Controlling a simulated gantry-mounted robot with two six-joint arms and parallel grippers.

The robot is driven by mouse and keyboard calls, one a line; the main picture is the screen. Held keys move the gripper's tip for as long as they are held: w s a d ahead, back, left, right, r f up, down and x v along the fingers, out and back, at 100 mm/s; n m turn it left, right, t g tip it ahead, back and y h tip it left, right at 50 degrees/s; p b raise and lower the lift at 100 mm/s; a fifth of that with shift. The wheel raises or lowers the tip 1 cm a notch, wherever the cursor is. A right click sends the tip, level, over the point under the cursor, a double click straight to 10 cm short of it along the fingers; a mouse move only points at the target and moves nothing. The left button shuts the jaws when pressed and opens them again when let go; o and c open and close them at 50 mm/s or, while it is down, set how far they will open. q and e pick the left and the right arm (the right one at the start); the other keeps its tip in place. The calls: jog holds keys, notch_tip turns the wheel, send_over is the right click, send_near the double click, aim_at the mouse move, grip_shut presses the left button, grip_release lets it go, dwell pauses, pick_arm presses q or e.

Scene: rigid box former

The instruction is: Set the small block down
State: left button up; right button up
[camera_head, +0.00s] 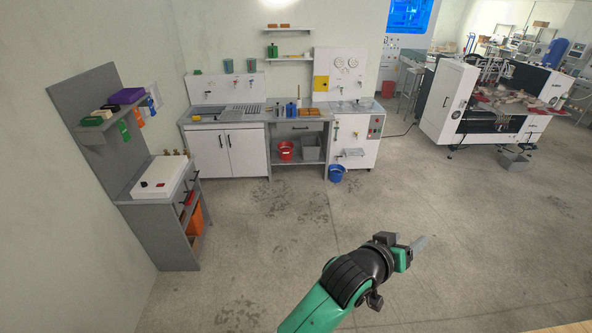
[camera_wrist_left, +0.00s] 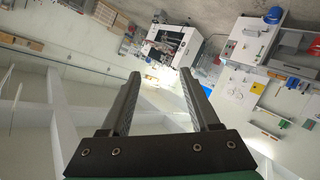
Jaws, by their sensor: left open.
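My left gripper (camera_head: 405,243) reaches in from the bottom of the head view, above bare floor and well apart from the benches. In the left wrist view its two dark fingers (camera_wrist_left: 160,76) stand wide apart with nothing between them. I cannot make out which thing is the small block. Small orange pieces (camera_head: 308,112) lie on the back bench, too small to tell apart. My right gripper is not in view.
A grey side bench (camera_head: 160,215) stands at the left, with a shelf above it. A large white machine (camera_head: 447,100) stands at the right. The middle floor is clear.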

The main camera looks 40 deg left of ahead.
pick_arm(q)
jog(key=s+a+r+m+t, duration=0.1)
jog(key=s+a+r+t, duration=0.2)
jog(key=r, duration=0.7)
jog(key=s+a+r+m+t, duration=0.1)
jog(key=s+r+t, duration=0.25)
jog(key=r, duration=0.55)
jog(key=s+a+r+m+t, duration=0.15)
jog(key=s+r, duration=0.25)
jog(key=r, duration=0.6)
jog(key=s+a+r+t, duration=0.2)
jog(key=s+r+t, duration=0.1)
jog(key=s+r, duration=0.2)
jog(key=s+a+r+m+t, duration=0.1)
jog(key=s+r, duration=0.4)
jog(key=s, duration=0.5)
jog(key=shift+a+r+t, duration=0.4)
jog(key=shift+a+t, duration=0.2)
jog(key=shift+t, duration=0.3)
jog(key=shift+m, duration=0.25)
